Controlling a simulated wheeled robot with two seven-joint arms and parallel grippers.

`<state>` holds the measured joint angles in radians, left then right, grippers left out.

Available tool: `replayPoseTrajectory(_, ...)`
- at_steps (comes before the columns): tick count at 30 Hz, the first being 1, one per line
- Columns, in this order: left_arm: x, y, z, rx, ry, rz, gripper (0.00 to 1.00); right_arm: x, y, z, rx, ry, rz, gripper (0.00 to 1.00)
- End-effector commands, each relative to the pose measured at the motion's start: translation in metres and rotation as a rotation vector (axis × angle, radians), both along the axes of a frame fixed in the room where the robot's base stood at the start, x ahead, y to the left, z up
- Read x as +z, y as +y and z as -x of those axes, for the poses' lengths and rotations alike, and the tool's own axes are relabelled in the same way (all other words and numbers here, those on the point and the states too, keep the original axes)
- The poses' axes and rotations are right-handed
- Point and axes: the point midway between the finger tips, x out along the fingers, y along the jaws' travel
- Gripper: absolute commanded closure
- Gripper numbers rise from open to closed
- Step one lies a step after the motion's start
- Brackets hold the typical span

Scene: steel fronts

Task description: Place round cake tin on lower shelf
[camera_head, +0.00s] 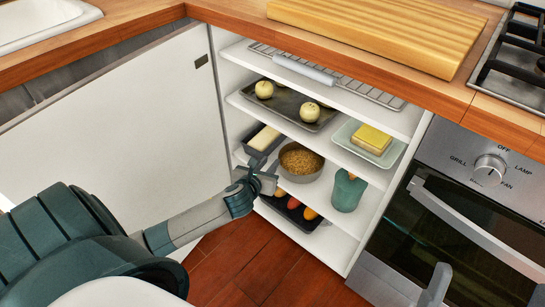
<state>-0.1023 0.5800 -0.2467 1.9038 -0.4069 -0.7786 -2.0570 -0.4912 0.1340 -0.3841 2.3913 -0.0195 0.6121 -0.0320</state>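My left gripper (265,174) is just left of the tin at the shelf's front. Its fingers look apart, with nothing visible between them. Whether a finger touches the tin is not clear. Two grey finger-like parts of my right gripper (487,291) show at the bottom right edge, wide apart and empty.
A tray of vegetables (288,212) lies below. Above are a tray with round fruit (287,102), a yellow block on a dish (371,138) and a wire rack (375,94). An oven (470,220) adjoins right.

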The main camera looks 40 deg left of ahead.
Motion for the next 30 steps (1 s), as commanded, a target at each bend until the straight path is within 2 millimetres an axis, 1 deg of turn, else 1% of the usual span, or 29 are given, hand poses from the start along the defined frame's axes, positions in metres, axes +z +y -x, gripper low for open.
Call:
replayPoseTrajectory(5,0.003,-0.002,0.006,0.0,0.0,0.0,0.76,-0.004,0.003,-0.001,0.004,0.026,0.006,0.07)
replayPoseTrajectory(18,0.002,-0.002,0.006,0.0,0.0,0.0,0.76,-0.004,0.002,-0.001,0.003,0.025,0.006,0.07)
replayPoseTrajectory(20,0.002,-0.003,0.006,-0.002,-0.002,0.006,0.76,-0.004,0.002,-0.001,0.003,0.024,0.006,0.07)
replayPoseTrajectory(22,0.002,-0.009,0.006,-0.008,-0.01,0.03,0.76,-0.004,0.002,-0.001,0.003,0.024,0.006,0.07)
replayPoseTrajectory(23,0.002,-0.013,0.007,-0.012,-0.016,0.048,0.76,-0.004,0.002,-0.001,0.003,0.023,0.006,0.07)
replayPoseTrajectory(26,0.002,-0.037,0.01,-0.034,-0.047,0.154,0.76,-0.003,0.002,-0.001,0.003,0.023,0.006,0.07)
replayPoseTrajectory(29,0.006,-0.077,0.017,-0.072,-0.098,0.339,0.76,-0.003,0.002,-0.001,0.003,0.023,0.005,0.07)
replayPoseTrajectory(30,0.009,-0.097,0.021,-0.09,-0.121,0.438,0.76,-0.003,0.002,-0.001,0.003,0.023,0.005,0.07)
